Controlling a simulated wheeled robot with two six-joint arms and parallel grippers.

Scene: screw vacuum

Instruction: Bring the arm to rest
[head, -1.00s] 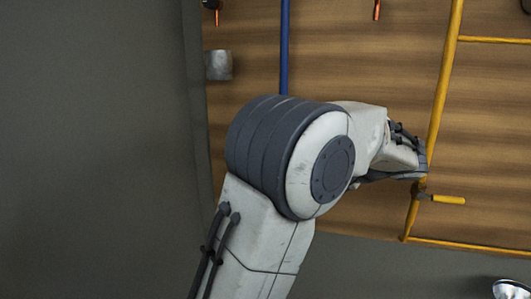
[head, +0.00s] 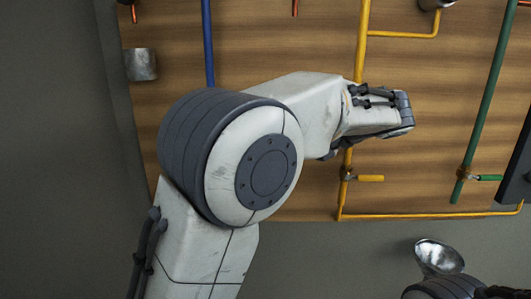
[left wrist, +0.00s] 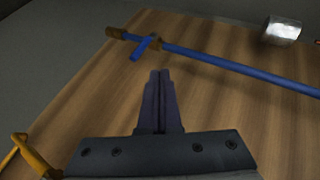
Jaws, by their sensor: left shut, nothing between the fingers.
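My left arm, white and dark grey, comes in from the bottom left in the head view. It bends at a large round joint, and its far part reaches right across the wooden board (head: 270,45). My left gripper is hidden behind the arm there. In the left wrist view my left gripper (left wrist: 161,75) shows with its dark fingers together and nothing between them. It is over the bare wood, apart from the blue pipe (left wrist: 235,68) and its blue handle (left wrist: 140,48). My right gripper is not in view.
Yellow pipes (head: 364,40) with a yellow valve handle (head: 370,178), a green pipe (head: 490,95) and a metal cylinder (head: 140,64) are on the board. A shiny flared metal piece (head: 437,257) is at the lower right. Grey wall is clear at left.

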